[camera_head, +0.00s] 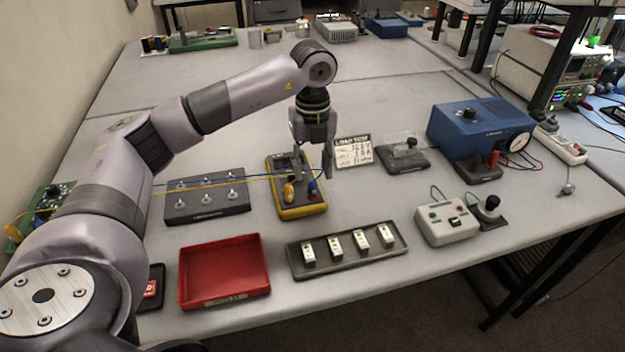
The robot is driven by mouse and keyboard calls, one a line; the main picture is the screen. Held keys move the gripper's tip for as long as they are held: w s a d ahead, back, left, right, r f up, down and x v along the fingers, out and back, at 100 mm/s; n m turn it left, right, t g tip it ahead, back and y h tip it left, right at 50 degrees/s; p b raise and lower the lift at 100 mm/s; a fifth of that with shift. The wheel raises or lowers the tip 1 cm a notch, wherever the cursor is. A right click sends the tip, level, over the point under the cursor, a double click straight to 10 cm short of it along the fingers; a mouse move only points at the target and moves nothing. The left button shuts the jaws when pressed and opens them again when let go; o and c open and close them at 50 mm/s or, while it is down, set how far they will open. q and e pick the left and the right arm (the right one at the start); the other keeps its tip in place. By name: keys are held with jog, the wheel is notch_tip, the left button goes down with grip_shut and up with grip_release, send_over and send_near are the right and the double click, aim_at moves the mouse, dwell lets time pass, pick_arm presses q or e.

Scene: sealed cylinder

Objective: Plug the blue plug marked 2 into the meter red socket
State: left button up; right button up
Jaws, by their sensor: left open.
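The yellow-edged meter (301,210) lies on the bench, left of centre. A blue plug (313,188) stands at its near right part, with a blue lead running left. A yellow plug (289,192) stands beside it, with a yellow lead. The number on the blue plug is too small to read. I cannot make out the red socket or tell whether the blue plug is seated. My left gripper (313,170) is open and points down over the meter. Its fingertips are just above the blue plug, partly hiding the meter. My right gripper is not in view.
A dark terminal block (207,208) lies left of the meter, under the leads. A red tray (222,272) and a grey tray with several white modules (294,262) lie in front. A white card (353,152) stands behind right. A blue box (463,130) stands further right.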

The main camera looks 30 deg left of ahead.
pick_arm(q)
notch_tip(320, 180, up, 6)
jog(key=shift+r, duration=0.25)
dwell(0.5)
